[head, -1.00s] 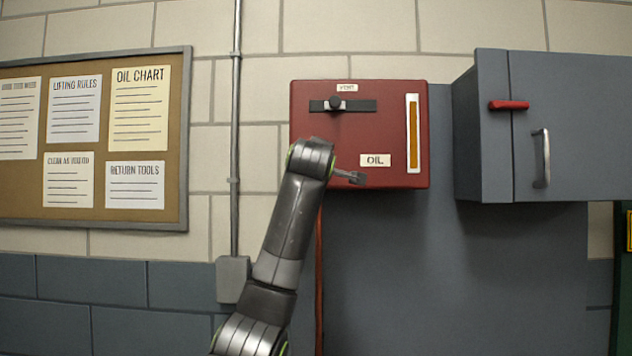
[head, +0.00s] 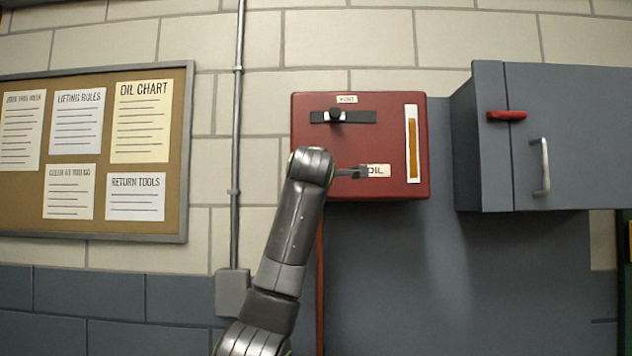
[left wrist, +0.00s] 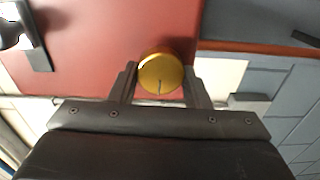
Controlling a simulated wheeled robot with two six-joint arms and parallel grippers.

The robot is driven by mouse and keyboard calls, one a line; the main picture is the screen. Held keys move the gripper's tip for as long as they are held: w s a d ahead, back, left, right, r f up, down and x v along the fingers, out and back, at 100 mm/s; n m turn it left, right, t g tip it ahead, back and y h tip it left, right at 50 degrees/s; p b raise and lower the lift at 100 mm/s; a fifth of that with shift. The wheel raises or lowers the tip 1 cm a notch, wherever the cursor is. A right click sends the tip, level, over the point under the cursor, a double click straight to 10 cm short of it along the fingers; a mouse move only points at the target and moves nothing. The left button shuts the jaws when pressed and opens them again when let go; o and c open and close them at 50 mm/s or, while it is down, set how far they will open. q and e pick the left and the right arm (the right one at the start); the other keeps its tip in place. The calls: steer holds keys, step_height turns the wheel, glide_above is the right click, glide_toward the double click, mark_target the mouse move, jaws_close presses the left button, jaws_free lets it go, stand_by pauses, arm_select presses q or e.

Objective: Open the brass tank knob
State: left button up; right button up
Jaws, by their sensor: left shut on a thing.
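My left gripper (left wrist: 160,86) is shut on the knob, one finger on each side. My right gripper is not in view.
A black slider (head: 337,115) on a dark track sits high on the tank, below a small label. An amber sight gauge (head: 413,144) is at the tank's right. A grey cabinet (head: 545,140) with a red latch (head: 507,115) stands to the right. A conduit (head: 237,130) runs down the wall at left.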

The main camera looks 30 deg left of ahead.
arm_select(q)
steer(key=o, duration=0.9)
steer(key=shift+o, duration=0.2)
steer(key=shift+s, duration=0.1)
steer(key=b+v, duration=0.7)
steer(key=v, duration=1)
steer(key=shift+s, duration=0.15)
steer(key=shift+f, duration=0.15)
